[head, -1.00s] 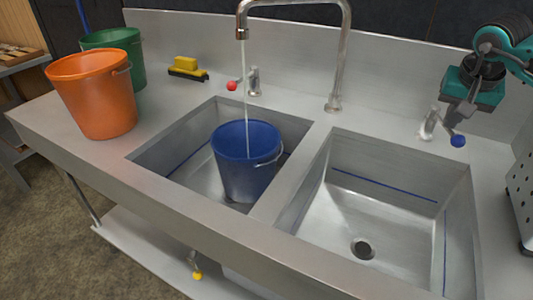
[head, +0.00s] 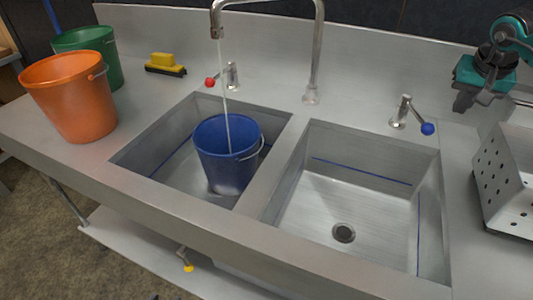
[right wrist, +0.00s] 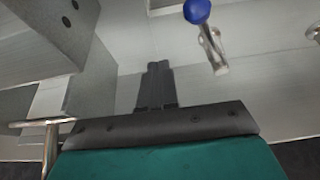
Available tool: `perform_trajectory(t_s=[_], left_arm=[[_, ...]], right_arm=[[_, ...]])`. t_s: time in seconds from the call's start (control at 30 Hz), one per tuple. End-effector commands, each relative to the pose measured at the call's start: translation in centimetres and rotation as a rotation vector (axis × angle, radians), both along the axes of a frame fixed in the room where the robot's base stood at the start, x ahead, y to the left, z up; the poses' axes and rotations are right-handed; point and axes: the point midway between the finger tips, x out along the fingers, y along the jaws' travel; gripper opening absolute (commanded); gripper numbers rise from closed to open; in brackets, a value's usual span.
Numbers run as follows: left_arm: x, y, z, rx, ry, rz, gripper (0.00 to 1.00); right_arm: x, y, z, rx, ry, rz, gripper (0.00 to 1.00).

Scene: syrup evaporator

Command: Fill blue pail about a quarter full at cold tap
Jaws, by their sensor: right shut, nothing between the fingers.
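The blue pail (head: 228,170) stands upright in the left basin under the spout (head: 217,28). A thin stream of water (head: 226,95) runs from the spout into it; the water level inside cannot be made out. The cold tap (head: 399,119) has a lever with a blue knob (head: 428,128), behind the right basin. The knob also shows in the right wrist view (right wrist: 197,11). My right gripper (head: 464,105) is shut and empty, to the right of the blue knob and apart from it. Its closed fingers show in the wrist view (right wrist: 157,74). My left gripper is out of view.
The red-knobbed tap (head: 211,82) stands behind the left basin. An orange bucket (head: 72,105), a green bucket (head: 100,47) and a yellow-and-black brush (head: 165,64) stand on the left counter. A perforated metal box (head: 500,165) is at the right. The right basin (head: 340,195) is empty.

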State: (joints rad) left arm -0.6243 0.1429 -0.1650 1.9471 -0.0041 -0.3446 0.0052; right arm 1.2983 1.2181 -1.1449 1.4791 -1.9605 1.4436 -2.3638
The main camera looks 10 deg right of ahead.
Motion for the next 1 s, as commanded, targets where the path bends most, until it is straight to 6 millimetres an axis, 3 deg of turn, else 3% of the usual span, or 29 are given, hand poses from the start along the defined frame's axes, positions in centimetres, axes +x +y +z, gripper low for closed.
perform_trajectory(t_s=[0.17,0.6,0.87,1.0], left_arm=[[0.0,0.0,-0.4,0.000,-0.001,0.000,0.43],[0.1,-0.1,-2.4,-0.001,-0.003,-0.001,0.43],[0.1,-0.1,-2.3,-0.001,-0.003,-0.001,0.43],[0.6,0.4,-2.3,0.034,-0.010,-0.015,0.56]], right_arm=[[0.0,0.0,-0.9,0.000,0.001,0.001,0.00],[0.0,0.0,-5.9,0.000,0.001,0.000,0.00],[0.0,0.0,-6.0,0.000,0.000,0.000,0.00],[0.0,0.0,-6.0,0.000,0.000,0.000,0.00]])
